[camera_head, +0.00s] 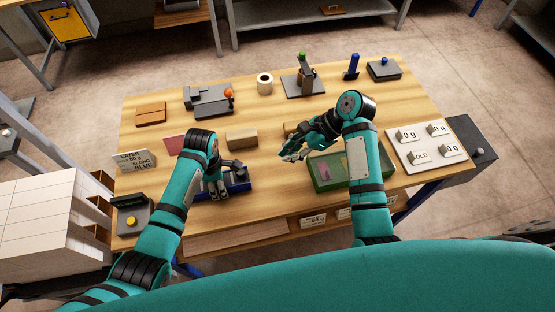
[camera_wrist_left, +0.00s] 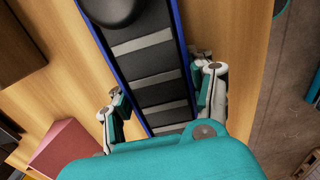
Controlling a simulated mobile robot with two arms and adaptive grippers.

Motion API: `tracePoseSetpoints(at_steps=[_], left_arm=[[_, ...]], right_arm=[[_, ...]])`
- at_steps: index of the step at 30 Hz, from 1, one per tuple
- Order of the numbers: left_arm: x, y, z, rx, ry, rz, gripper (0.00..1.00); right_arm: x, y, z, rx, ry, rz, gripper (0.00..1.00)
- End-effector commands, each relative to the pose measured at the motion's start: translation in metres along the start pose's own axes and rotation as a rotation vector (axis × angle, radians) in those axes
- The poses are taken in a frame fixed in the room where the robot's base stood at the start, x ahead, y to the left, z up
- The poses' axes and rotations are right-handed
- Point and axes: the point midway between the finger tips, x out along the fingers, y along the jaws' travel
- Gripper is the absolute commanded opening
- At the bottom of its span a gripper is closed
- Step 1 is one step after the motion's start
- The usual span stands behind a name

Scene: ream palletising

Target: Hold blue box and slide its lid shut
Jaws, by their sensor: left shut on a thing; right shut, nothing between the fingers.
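The blue box (camera_head: 240,187) lies near the table's front edge, left of centre. In the left wrist view it is a long box with blue side walls (camera_wrist_left: 104,52), a dark inside or top crossed by light grey bars, and a dark round knob (camera_wrist_left: 110,10) at the upper end. I cannot tell how far its lid covers it. My left gripper (camera_head: 218,192) is shut on the box, one finger on each long side; its fingers (camera_wrist_left: 160,100) also show in the left wrist view. My right gripper (camera_head: 290,154) is shut and empty, above the table, right of the box.
A green box (camera_head: 325,182) lies partly behind my right arm. A tan block (camera_head: 241,139) and a pink block (camera_head: 174,145) lie behind the blue box. A white board with weight labels (camera_head: 420,146) is at the right. Several fixtures stand along the back; bare wood lies between.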

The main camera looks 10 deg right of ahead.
Motion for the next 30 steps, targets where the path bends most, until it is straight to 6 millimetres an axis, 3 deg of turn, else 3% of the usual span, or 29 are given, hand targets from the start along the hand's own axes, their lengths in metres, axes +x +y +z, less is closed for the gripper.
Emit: tracePoseSetpoints(at_steps=[11,12,18,26,30], left_arm=[[0.000,0.000,-0.001,-0.001,0.001,0.000,0.16],[0.000,0.000,-0.001,-0.001,0.001,0.000,0.57],[0.000,0.000,-0.001,-0.001,0.001,0.000,0.82],[-0.001,0.000,-0.001,-0.001,0.001,0.000,0.82],[-0.011,0.001,0.000,0.000,-0.001,0.002,0.82]], right_arm=[[-0.009,0.000,0.000,0.000,0.000,-0.001,0.00],[-0.009,0.000,0.000,0.000,0.000,-0.001,0.00],[-0.009,0.000,0.000,0.000,0.000,-0.001,0.00],[-0.009,0.000,0.000,0.000,0.000,-0.001,0.00],[-0.009,0.000,0.000,0.000,0.000,-0.001,0.00]])
